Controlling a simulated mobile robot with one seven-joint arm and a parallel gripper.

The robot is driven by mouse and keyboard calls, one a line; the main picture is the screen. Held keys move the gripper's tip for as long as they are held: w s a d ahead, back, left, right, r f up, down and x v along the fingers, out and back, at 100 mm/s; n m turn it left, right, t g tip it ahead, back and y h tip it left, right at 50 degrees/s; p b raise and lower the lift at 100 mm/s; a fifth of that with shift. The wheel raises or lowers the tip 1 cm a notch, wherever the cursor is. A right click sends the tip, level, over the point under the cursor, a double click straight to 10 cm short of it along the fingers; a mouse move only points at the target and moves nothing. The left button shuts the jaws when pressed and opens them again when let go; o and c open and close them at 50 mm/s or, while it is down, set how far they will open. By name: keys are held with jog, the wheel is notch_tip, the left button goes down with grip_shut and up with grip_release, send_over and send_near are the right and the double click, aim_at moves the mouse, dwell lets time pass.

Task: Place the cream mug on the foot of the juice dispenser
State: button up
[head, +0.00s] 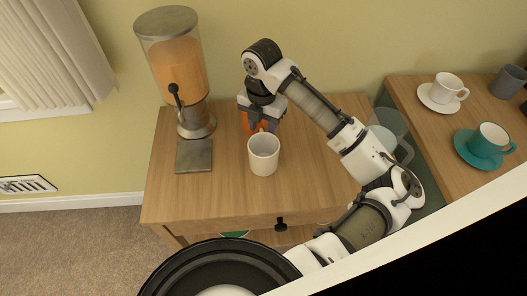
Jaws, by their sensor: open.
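The cream mug (263,158) stands upright on the wooden cabinet top, near its middle. The juice dispenser (182,72) stands at the back left of the same top, with orange juice in its clear tank and a dark tap on its front. Its foot (194,157) is a flat grey plate reaching forward below the tap, bare, to the left of the mug. My gripper (260,122) is open just behind the mug's far rim, pointing down. Its fingertips are partly hidden, and I cannot tell whether they touch the mug.
A clear pitcher (404,150) stands behind my arm at the right. On a second wooden surface are a white cup (448,86) on a saucer, a teal cup (489,139) on a saucer, and a grey mug (508,82). The cabinet top between mug and foot is clear.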

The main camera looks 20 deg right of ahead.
jog(key=shift+f, duration=0.85)
grip_shut()
jog(key=shift+r, duration=0.1)
notch_tip(320, 180, up, 20)
